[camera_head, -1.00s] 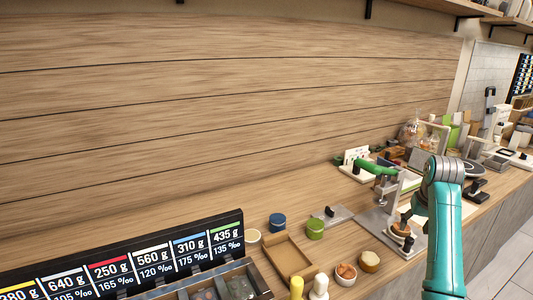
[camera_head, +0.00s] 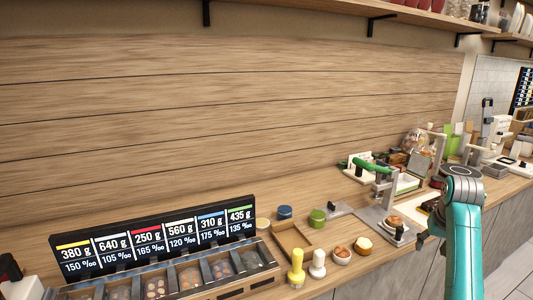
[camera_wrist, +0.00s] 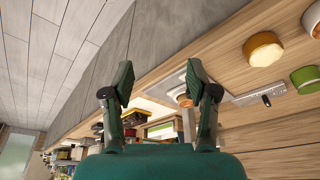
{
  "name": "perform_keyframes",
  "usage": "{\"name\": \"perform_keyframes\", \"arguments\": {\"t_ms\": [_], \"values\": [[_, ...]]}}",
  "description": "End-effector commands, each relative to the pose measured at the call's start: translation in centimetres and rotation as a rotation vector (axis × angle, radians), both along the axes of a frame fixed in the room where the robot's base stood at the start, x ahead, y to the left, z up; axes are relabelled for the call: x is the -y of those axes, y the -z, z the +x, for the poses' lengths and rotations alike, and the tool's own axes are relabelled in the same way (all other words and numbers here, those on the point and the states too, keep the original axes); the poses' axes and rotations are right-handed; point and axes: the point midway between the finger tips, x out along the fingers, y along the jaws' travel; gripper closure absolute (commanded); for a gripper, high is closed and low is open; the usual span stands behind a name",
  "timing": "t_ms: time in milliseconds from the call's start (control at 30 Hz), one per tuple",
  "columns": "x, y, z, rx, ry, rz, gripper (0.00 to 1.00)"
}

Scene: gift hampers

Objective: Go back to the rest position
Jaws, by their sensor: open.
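My gripper (camera_wrist: 160,84) is open in the wrist view, with its two dark green fingers apart and nothing between them. In the head view my teal arm is at the right, and the gripper (camera_head: 422,240) shows only as a small dark part at the counter's front edge, left of the arm. It is apart from the press stand (camera_head: 383,215), on whose base a brown-topped round item (camera_head: 395,221) sits.
A wooden counter (camera_head: 345,283) runs along the panelled wall. A row of weight labels (camera_head: 155,240) stands behind a compartment tray (camera_head: 265,279). An empty wooden tray (camera_head: 291,242), small bowls (camera_head: 343,255) and yellow (camera_head: 296,270) and white shakers (camera_head: 317,265) stand nearby.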

Motion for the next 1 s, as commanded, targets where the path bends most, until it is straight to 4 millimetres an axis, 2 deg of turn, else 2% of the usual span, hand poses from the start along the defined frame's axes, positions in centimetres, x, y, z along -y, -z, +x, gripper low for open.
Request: {"name": "perform_keyframes", "arguments": {"t_ms": [367, 567, 767, 1000], "values": [[-1.8, 5.0, 0.0, 0.036, -0.019, -0.016, 0.42], [-3.5, 9.1, -0.5, 0.069, -0.036, -0.032, 0.42], [-6.5, 15.5, -1.9, 0.126, -0.064, -0.055, 0.42], [-11.0, 23.1, -5.4, 0.214, -0.102, -0.088, 0.42]]}}
